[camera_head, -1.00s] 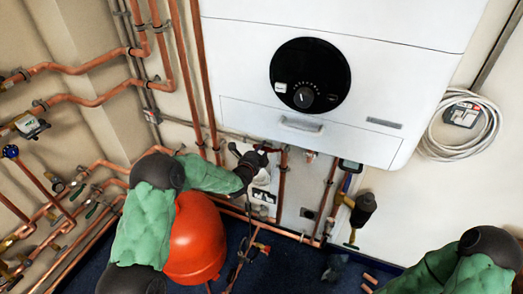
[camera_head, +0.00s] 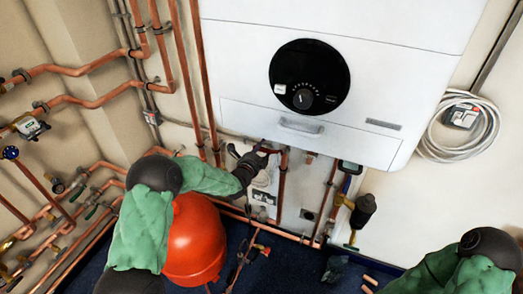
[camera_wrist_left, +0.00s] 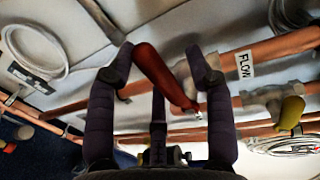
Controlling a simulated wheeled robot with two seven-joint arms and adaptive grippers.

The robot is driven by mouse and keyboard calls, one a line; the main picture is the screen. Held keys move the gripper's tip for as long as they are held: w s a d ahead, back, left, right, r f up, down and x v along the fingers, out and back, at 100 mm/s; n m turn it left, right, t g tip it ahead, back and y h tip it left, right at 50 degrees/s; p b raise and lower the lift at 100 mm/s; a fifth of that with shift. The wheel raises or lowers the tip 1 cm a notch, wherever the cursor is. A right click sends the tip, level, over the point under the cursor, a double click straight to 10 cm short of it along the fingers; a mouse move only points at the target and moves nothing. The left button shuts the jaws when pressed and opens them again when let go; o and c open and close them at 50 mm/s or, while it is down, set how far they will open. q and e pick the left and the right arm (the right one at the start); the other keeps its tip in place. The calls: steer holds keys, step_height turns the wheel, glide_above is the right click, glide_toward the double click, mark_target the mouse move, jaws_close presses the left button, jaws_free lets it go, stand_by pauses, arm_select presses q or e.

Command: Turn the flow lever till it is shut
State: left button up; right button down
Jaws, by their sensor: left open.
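The red flow lever (camera_wrist_left: 158,72) lies between the two dark fingers of my left gripper (camera_wrist_left: 160,64) in the left wrist view. It slants from upper left to lower right, at an angle to the copper pipe behind it. A white label reading FLOW (camera_wrist_left: 244,65) sits on the pipe to its right. My left gripper is open around the lever; I cannot tell whether either finger touches it. In the head view, the left gripper (camera_head: 257,155) is under the boiler, with a bit of the red lever (camera_head: 266,148) at its fingertips. My right gripper is out of view.
The white boiler (camera_head: 330,60) hangs just above the left gripper. A red vessel (camera_head: 195,240) stands below my left arm. A valve with a yellow handle (camera_wrist_left: 290,112) is right of the lever. Several copper pipes (camera_head: 282,185) run down under the boiler.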

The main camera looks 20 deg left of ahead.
arm_select(q)
steer(key=s+r, duration=0.1)
steer(key=s, duration=1)
steer(key=shift+r, duration=0.4)
steer(key=shift+a, duration=0.1)
steer(key=s+d+f+n+g+h+p, duration=0.1)
steer(key=s+d+f+n+g, duration=0.4)
steer(key=f, duration=0.5)
steer(key=s+d+f+n+g+h+p, duration=0.1)
steer(key=s+d+f+n+g, duration=0.2)
steer(key=s+d+f+n, duration=0.5)
steer(key=s+d+f+n+g+h, duration=0.1)
steer(key=s+f+n+g, duration=0.3)
steer(key=s, duration=0.5)
steer(key=s+d+f+n+g+p, duration=0.1)
steer(key=s+d+f+n+g, duration=0.2)
steer(key=s+f, duration=0.3)
steer(key=s+d+n, duration=0.1)
steer(key=s, duration=0.1)
steer(key=shift+s+g+h, duration=0.35)
steer(key=shift+g+h, duration=0.05)
